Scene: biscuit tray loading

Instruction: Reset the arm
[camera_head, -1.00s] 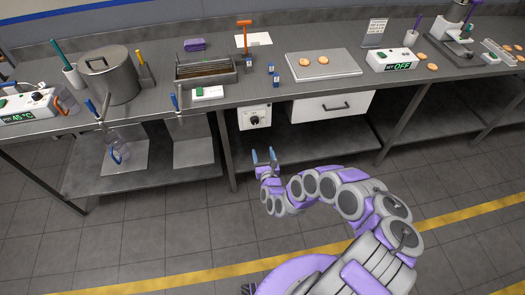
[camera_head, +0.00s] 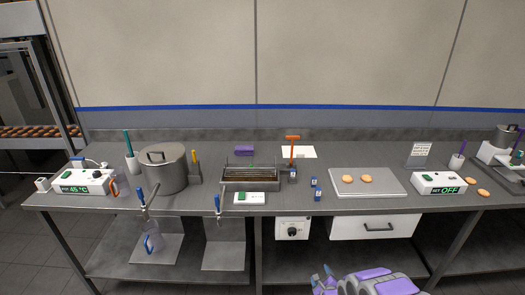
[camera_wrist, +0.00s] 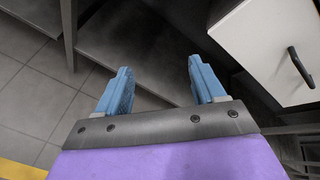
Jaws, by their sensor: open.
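My gripper (camera_wrist: 158,88) is open and empty in the wrist view, its two blue fingers spread apart. Below and ahead of it are the bench's lower shelf, the floor and a white drawer front. In the head view my gripper (camera_head: 324,277) shows at the bottom edge, below bench-top height and in front of the white drawer. Most of my arm is cut off by the bottom of that view.
A steel bench (camera_head: 340,205) spans the view. On it are a pot (camera_head: 165,172), a slotted metal tray (camera_head: 250,185), a flat tray (camera_head: 390,188) with two biscuits, and control boxes reading 45 °C and OFF. The white drawer (camera_head: 350,228) hangs underneath.

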